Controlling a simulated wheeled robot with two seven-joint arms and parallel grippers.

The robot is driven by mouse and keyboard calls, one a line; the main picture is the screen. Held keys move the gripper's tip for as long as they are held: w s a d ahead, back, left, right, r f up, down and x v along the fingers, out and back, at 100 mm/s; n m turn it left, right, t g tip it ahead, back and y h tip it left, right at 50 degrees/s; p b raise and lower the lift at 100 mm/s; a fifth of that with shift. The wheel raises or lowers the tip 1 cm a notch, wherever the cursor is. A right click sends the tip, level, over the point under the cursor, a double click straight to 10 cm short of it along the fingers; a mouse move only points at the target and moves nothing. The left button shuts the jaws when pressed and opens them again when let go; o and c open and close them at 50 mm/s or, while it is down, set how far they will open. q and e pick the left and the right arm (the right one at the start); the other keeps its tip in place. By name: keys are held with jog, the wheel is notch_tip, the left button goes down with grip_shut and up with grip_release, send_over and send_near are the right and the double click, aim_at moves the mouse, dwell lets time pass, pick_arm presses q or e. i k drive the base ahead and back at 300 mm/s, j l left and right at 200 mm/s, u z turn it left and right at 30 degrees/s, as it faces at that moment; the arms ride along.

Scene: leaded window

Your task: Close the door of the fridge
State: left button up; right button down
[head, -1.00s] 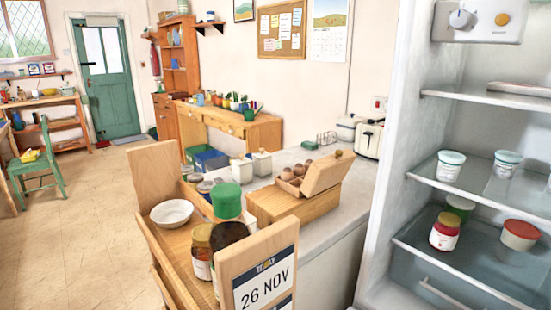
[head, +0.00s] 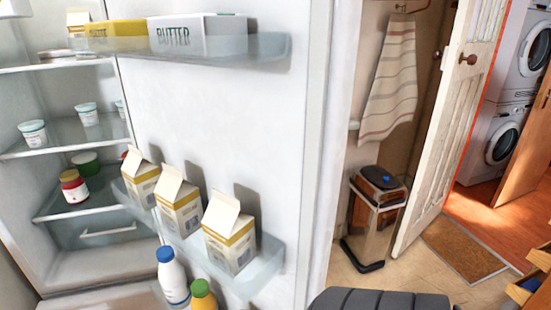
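The fridge (head: 95,255) is open at the left in the head view, with its lit-looking shelves showing. Its door (head: 270,120) stands open, its inner face toward me, and fills the middle of the view. Butter boxes (head: 197,35) stand on the upper door shelf, and several cartons (head: 229,238) on the lower one. Neither of my grippers is in view.
Right of the fridge door is a bin (head: 378,205) below a hanging striped towel (head: 391,80). A white panelled room door (head: 450,130) stands ajar beside a brown mat (head: 463,247). Washing machines (head: 495,140) stand beyond. A dark ribbed shape (head: 380,299) is at the bottom edge.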

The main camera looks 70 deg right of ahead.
aim_at(265, 126)
jog(key=k+l, duration=0.15)
jog(key=l, duration=0.25)
jog(key=k+l, duration=0.15)
jog(key=l, duration=0.25)
jog(key=k+l, duration=0.2)
jog(key=l, duration=0.2)
jog(key=k+l+z, duration=0.1)
jog(key=l, duration=0.25)
jog(key=i+l, duration=0.1)
jog(key=l, duration=0.45)
jog(key=l+u, duration=0.3)
jog(key=i, duration=0.05)
